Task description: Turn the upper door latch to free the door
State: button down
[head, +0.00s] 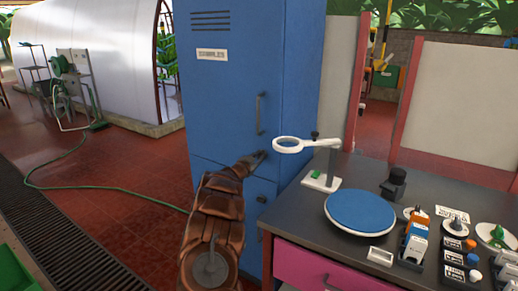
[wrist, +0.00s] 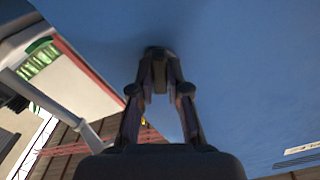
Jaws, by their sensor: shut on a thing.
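The blue cabinet (head: 235,85) stands upright in the middle of the head view, with a vented, labelled upper door and a lower door. A grey bar handle (head: 260,113) is on the right side of the upper door. My gripper (head: 257,156) reaches the upper door's lower right area, below that handle. In the wrist view my gripper (wrist: 159,82) is shut on the small dark upper door latch (wrist: 158,52) on the blue face. The fingers mostly hide the latch, so its angle cannot be told. The upper door looks closed.
A grey workbench (head: 300,215) stands close on the right, with a white ring magnifier (head: 290,145), a blue round mat (head: 361,209) and small tools. A green hose (head: 110,187) lies on the red tiled floor at left, which is mostly clear.

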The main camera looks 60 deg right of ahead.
jog(key=n+p, duration=0.3)
jog(key=p, duration=0.1)
jog(key=shift+r+n, duration=0.2)
jog(key=shift+n, duration=0.2)
jog(key=shift+f+n+p, duration=0.15)
jog(key=shift+n+p, duration=0.3)
jog(key=shift+n, duration=0.05)
jog(key=shift+f, duration=0.1)
jog(key=c, duration=1.1)
grip_release()
jog(key=shift+c, duration=0.2)
jog(key=shift+a, duration=0.15)
jog(key=a, duration=1.1)
jog(key=shift+s+a, duration=0.3)
jog(key=shift+a, duration=0.1)
